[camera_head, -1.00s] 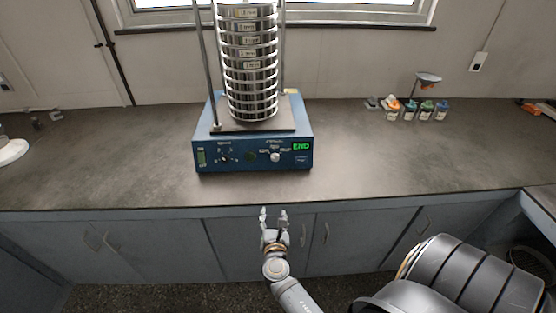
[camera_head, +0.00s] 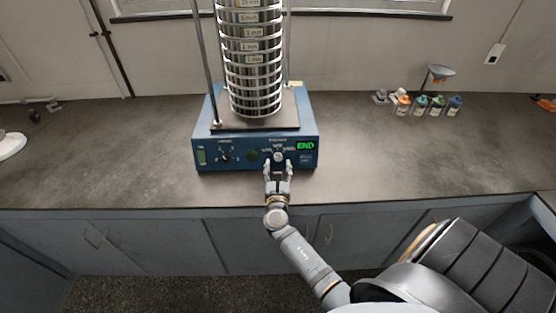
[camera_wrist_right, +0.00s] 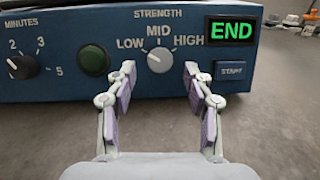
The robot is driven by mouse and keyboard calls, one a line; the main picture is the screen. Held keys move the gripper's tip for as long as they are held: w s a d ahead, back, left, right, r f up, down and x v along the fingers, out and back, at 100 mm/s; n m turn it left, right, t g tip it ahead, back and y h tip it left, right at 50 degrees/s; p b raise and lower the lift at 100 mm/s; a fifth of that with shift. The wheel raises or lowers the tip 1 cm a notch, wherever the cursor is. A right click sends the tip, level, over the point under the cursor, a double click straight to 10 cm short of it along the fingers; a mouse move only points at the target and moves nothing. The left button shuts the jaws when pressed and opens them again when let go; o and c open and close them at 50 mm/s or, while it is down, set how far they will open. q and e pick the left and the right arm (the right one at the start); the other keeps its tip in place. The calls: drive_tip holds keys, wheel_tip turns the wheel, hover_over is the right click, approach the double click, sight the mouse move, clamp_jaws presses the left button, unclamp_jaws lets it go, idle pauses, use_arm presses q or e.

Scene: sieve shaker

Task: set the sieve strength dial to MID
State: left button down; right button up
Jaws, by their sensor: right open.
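The sieve shaker (camera_head: 231,150) is a blue box with a tall stack of metal sieves, standing on the grey counter. Its grey strength dial (camera_wrist_right: 160,58) is on the front panel under the labels LOW, MID and HIGH; it also shows in the head view (camera_head: 278,156). The dial's light mark seems to point up and left, towards LOW. My right gripper (camera_head: 278,166) is open in front of the dial, and in the wrist view its fingertips (camera_wrist_right: 160,73) stand on either side of it, apart from it. My left gripper is not in view.
The panel also has a minutes dial (camera_wrist_right: 21,66), a green round button (camera_wrist_right: 94,60), a START button (camera_wrist_right: 229,71) and a lit END display (camera_wrist_right: 231,30). Several small bottles (camera_head: 421,106) stand at the right. The counter in front of the shaker is clear.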

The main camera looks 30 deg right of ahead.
sight(278, 156)
drive_tip(key=shift+w+d+r, duration=0.1)
drive_tip(key=shift+w+d, duration=0.3)
drive_tip(key=shift+w, duration=0.15)
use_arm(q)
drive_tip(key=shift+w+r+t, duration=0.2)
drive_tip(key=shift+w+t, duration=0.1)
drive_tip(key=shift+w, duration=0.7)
use_arm(e)
drive_tip(key=shift+w+d, duration=0.3)
drive_tip(key=shift+w, duration=0.15)
clamp_jaws()
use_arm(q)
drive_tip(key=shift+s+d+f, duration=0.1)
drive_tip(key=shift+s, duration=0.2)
